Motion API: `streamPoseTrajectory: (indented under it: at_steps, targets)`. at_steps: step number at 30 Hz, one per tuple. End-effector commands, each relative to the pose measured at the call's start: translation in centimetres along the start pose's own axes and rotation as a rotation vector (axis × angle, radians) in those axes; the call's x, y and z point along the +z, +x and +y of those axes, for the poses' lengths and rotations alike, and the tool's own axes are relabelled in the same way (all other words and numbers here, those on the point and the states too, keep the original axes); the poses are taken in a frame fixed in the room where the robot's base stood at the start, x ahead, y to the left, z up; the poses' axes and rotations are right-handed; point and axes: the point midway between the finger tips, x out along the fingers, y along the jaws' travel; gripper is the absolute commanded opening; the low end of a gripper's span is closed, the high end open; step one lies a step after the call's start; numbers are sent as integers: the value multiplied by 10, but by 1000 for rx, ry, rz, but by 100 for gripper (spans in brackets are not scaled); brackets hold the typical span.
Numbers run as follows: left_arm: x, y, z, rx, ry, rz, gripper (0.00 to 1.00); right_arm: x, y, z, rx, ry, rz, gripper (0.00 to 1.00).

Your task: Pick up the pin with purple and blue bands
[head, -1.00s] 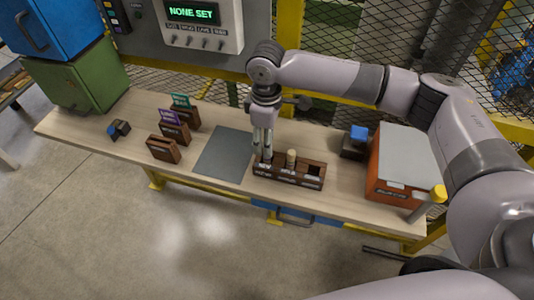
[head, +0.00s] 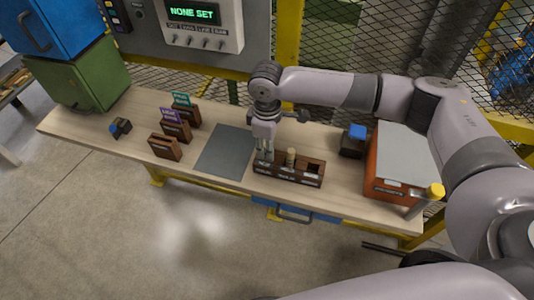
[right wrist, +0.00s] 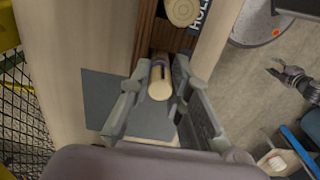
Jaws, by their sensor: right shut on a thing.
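My right gripper (head: 265,151) points down at the left end of a dark wooden rack (head: 288,178). In the right wrist view its fingers (right wrist: 160,66) are shut on a pale wooden pin (right wrist: 160,90). Dark purple-blue banding shows on the pin's side; the separate colours are hard to tell. The pin stands at the rack's left slot; whether its foot is still inside is hidden. A second pale pin (head: 291,157) stands in the middle slot, and the right slot looks empty. A small grey gripper (right wrist: 295,80), apparently my left one, shows in the right wrist view; its jaws are unclear.
A grey mat (head: 224,152) lies left of the rack. Small wooden holders (head: 165,148) stand farther left, two with coloured frames. An orange box (head: 398,175) with a grey lid and a dark block (head: 352,147) with a blue top stand right. A panel (head: 193,12) reads "NONE SET".

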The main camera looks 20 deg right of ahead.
Motion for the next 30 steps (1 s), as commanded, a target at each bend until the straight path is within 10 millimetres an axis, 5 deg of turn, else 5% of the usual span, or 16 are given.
streamPoseTrajectory:
  at_steps: [17,23,30]
  targets:
    - [0,3,0,0,0,1,40,-1,-12,0,1,0,2,2]
    - [0,11,0,0,0,1,40,-1,-44,1,2,0,5,2]
    - [2,24,0,0,0,1,40,-2,-106,1,4,-1,5,2]
